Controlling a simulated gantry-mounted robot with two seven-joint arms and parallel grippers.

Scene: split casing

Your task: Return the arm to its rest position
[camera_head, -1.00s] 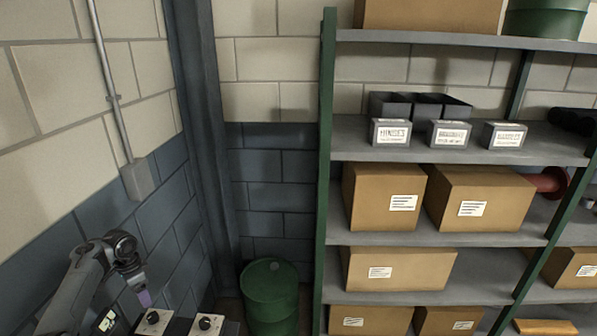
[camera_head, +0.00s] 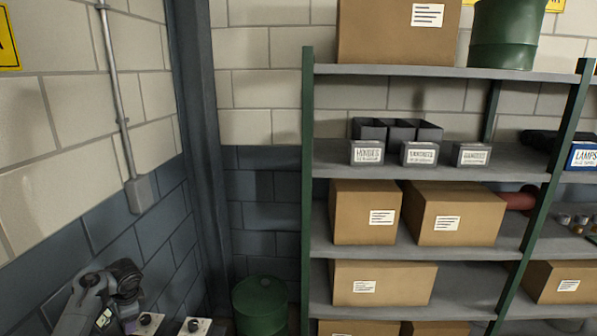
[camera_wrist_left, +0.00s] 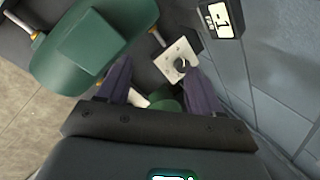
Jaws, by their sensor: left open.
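My left arm's wrist shows at the lower left of the head view, with the purple fingers (camera_head: 131,326) at the bottom edge. In the left wrist view my left gripper (camera_wrist_left: 158,82) has its two purple fingers spread apart. A white plate with a black knob (camera_wrist_left: 178,62) shows beyond and between the fingertips, and nothing is clearly held. A rounded green part (camera_wrist_left: 95,40) with metal rods beside it lies left of the fingers. Another green and white piece shows low between the fingers, mostly hidden. My right gripper is in neither view.
Two knobbed white plates (camera_head: 195,328) show at the head view's bottom edge. A green drum (camera_head: 260,306) stands by the wall corner. A shelf rack (camera_head: 308,190) with cartons (camera_head: 365,212) and grey bins (camera_head: 367,152) fills the right. A block wall (camera_head: 95,235) is close on the left.

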